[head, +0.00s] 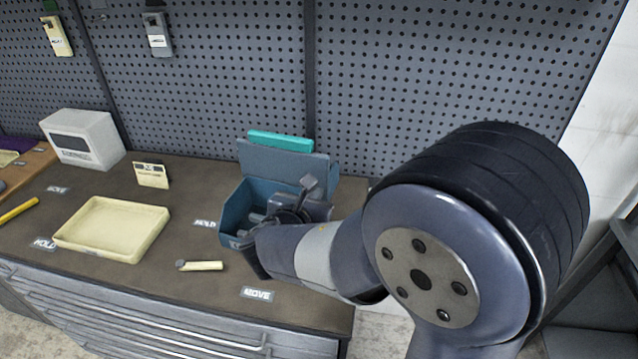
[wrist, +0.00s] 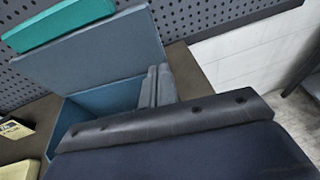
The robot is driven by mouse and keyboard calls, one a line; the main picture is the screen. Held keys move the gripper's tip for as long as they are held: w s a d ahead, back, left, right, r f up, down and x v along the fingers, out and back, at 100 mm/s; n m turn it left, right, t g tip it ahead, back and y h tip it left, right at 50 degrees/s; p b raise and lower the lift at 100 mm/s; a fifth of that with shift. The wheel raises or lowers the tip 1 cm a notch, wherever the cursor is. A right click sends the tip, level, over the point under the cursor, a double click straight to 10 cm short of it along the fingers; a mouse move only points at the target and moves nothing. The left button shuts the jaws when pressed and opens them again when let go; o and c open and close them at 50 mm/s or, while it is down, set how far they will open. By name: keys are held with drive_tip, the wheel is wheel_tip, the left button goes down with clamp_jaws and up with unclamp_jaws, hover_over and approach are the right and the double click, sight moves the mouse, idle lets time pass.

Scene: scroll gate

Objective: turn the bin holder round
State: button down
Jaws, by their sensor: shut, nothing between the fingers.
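The bin holder (head: 282,162) is a blue-grey open box with a tall back panel and a teal strip along its top. It stands on the dark worktop at centre, in front of the pegboard. It also shows in the wrist view (wrist: 95,55), at left. My gripper (head: 308,185) is over the right part of the box, its wrist hiding the box's front right. In the wrist view my gripper (wrist: 158,84) has its two grey fingers close together, with nothing seen between them. Whether the fingers touch the holder I cannot tell.
A cream tray (head: 112,228) lies at left, with a white box (head: 83,139) behind it. A small cream-handled tool (head: 203,266) lies in front of the holder. A "MOVE" label (head: 257,294) is near the front edge. A small card (head: 151,175) stands behind the tray.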

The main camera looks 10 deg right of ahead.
sight(327, 179)
drive_tip(key=shift+w+d+r, duration=0.1)
drive_tip(key=shift+w+d, duration=0.25)
drive_tip(key=shift+w, duration=0.4)
drive_tip(key=shift+w+d, duration=0.3)
drive_tip(key=shift+w, duration=0.4)
drive_tip(key=shift+w+d, duration=0.3)
drive_tip(key=shift+d, duration=0.05)
drive_tip(key=shift+w+d+b, duration=0.3)
drive_tip(key=shift+w+b, duration=0.05)
drive_tip(key=shift+b, duration=0.15)
drive_tip(key=shift+s+a, duration=0.1)
drive_tip(key=shift+s, duration=0.05)
